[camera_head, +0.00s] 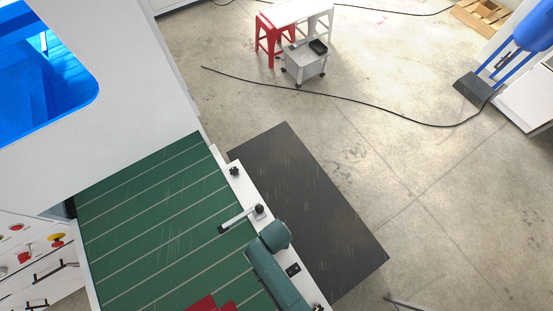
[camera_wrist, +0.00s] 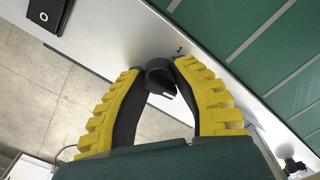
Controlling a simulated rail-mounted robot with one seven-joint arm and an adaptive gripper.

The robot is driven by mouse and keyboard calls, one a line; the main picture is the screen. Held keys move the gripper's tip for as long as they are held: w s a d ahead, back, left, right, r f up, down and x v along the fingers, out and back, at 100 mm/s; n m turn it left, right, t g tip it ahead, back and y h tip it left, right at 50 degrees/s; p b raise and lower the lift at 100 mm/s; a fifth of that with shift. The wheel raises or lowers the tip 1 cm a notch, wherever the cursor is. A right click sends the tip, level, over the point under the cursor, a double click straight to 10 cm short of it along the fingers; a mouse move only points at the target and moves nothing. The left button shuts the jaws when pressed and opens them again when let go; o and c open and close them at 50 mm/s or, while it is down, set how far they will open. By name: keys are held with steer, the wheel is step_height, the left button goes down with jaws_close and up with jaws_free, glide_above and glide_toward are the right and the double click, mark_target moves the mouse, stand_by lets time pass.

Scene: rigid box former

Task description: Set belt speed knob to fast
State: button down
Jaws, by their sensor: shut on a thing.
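In the wrist view, a small black round knob (camera_wrist: 160,72) sits on a white side rail beside the green belt. A small pale line shows on its face. My gripper (camera_wrist: 160,75), with yellow ribbed fingers and dark inner pads, is shut around this knob, one finger on each side. A small dark mark shows on the rail just beyond it. The lettering is too small to read, so I cannot tell the knob's setting. In the head view my teal arm hides the knob and the fingers.
A black switch (camera_head: 293,269) is on the rail (camera_head: 225,162), also in the wrist view (camera_wrist: 48,12). A bracket knob (camera_head: 258,209) and star knob (camera_head: 235,171) stand farther along it. Red pieces (camera_head: 208,303) lie on the green belt (camera_head: 160,225). Open floor surrounds the dark mat (camera_head: 330,215).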

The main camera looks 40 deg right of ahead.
steer(key=shift+m, duration=0.8)
steer(key=c, duration=0.7)
jaws_free()
steer(key=shift+c, duration=0.2)
step_height(320, 180, up, 12)
